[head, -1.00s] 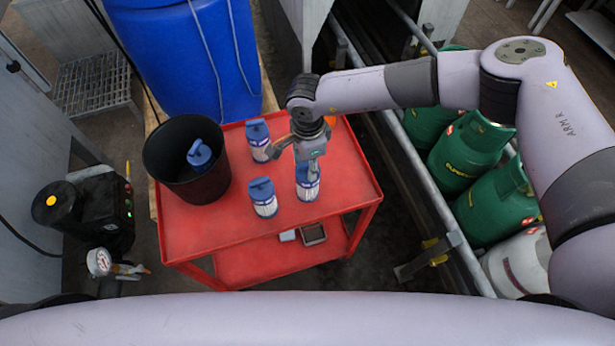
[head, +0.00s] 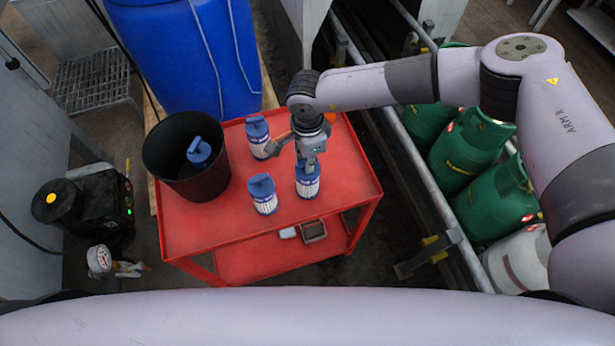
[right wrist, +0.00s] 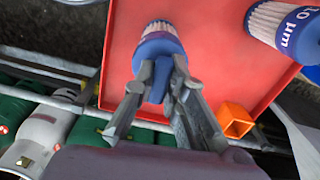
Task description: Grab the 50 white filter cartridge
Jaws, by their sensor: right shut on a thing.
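A white pleated cartridge with a blue cap (head: 307,188) stands on the red cart (head: 225,235). My right gripper (head: 308,165) comes down from above and is shut on its blue top. In the right wrist view both fingers (right wrist: 163,82) pinch the blue handle of this cartridge (right wrist: 158,42). Its size marking cannot be read. A second such cartridge (head: 264,203) stands left of it, and a third (head: 258,148) stands behind. The wrist view shows a neighbouring cartridge (right wrist: 285,25) with a "µm" marking. My left gripper is not in view.
A black bin (head: 175,180) on the cart's left holds a blue-capped cartridge (head: 199,152). An orange square part (right wrist: 234,119) lies at the cart's edge. A blue barrel (head: 185,60) stands behind. Metal rails and green gas bottles (head: 465,150) are on the right.

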